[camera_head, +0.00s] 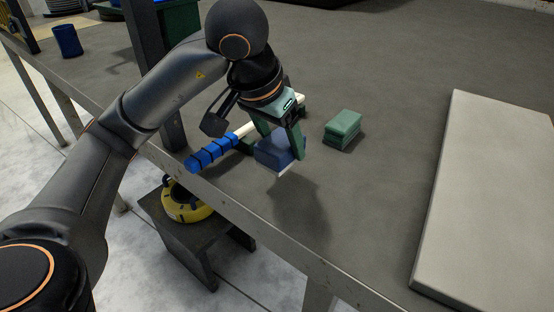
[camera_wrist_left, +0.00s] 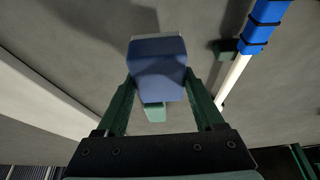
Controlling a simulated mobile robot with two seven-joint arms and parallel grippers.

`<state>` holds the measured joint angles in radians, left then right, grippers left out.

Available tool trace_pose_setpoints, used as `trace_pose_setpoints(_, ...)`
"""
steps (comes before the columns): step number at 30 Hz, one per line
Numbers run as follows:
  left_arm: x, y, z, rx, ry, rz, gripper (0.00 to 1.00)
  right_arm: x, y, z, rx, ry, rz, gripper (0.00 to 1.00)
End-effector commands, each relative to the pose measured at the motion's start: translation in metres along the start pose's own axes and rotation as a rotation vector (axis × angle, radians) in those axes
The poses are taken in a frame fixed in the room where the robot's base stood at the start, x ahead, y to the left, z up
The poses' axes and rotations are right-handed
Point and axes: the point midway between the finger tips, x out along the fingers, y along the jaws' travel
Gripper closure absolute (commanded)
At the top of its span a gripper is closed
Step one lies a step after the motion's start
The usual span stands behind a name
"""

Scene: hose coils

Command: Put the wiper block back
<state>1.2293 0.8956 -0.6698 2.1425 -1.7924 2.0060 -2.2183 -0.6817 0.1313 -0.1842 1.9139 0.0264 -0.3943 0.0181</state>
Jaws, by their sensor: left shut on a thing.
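My left gripper (camera_head: 281,146) has green fingers shut on a blue block with a pale underside (camera_head: 277,154), which looks like the wiper block. The block is held above the grey table, with a shadow below it. In the left wrist view the blue block (camera_wrist_left: 158,68) sits between the two fingertips (camera_wrist_left: 159,80). A green two-layer block (camera_head: 343,128) lies on the table to the right of the gripper. It shows partly behind the blue block in the left wrist view (camera_wrist_left: 154,113). My right gripper is out of view.
A white rod with a blue ribbed grip (camera_head: 212,152) lies beside the gripper near the table's front edge, partly hidden. A large pale slab (camera_head: 490,200) is at the right. A dark blue cup (camera_head: 67,41) stands far left. A yellow coil (camera_head: 184,203) sits on a low stool.

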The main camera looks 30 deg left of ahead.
Motion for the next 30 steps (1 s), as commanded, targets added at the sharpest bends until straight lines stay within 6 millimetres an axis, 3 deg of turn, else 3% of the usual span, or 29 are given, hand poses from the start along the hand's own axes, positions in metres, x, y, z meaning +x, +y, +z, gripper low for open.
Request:
trace_pose_setpoints(8,0.022,-0.016,0.002,-0.003,-0.002,-0.001,0.75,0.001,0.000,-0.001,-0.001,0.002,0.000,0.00)
trace_pose_setpoints(13,0.043,-0.015,0.011,0.000,-0.002,0.000,0.75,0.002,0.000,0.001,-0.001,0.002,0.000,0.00)
trace_pose_setpoints(26,0.051,-0.015,0.014,0.000,0.002,0.001,0.75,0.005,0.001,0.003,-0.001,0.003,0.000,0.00)
trace_pose_setpoints(27,0.051,-0.015,0.014,0.000,0.001,0.001,0.29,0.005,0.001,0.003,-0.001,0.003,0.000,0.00)
trace_pose_setpoints(30,0.050,-0.015,0.014,-0.001,0.001,0.001,0.18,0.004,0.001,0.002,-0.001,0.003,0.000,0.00)
